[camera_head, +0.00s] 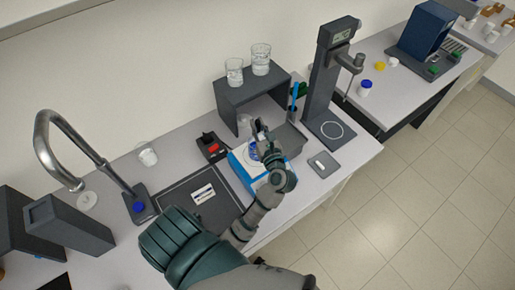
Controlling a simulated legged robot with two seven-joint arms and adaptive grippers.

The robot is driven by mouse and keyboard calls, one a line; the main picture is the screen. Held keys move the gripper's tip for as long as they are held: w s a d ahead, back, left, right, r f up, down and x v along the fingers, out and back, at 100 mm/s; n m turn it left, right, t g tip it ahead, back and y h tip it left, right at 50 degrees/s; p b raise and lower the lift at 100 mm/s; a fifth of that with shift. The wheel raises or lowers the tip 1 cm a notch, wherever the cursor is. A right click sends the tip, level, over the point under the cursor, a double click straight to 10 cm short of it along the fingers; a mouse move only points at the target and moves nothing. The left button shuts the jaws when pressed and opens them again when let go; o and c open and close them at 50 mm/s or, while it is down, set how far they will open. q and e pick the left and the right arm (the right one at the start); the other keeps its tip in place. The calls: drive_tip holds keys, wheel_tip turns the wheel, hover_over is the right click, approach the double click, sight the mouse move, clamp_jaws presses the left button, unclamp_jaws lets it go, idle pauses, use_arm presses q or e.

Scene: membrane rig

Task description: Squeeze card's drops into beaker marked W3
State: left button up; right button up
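My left gripper (264,142) is over the blue and white device (238,163) on the bench, close to a small blue item (253,151). Whether its fingers hold anything is too small to tell. A small white card with dark marks (203,194) lies on the dark mat (222,213), left of my arm. One clear beaker (234,72) and another beaker (261,60) stand on the dark shelf. A clear beaker (147,154) stands at the bench's back left, and another vessel (245,125) shows under the shelf. No W3 mark is readable. My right gripper is out of view.
A tall dark stand (323,85) is right of the shelf (245,92). A small dark box with a red part (212,147) sits left of the device. A curved tap (60,120) rises at the left. A gap separates this bench from the right one.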

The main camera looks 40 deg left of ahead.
use_arm(q)
drive_tip(key=shift+r, duration=0.1)
wheel_tip(320, 180, up, 5)
drive_tip(key=p, duration=0.4)
drive_tip(key=shift+r, duration=1.4)
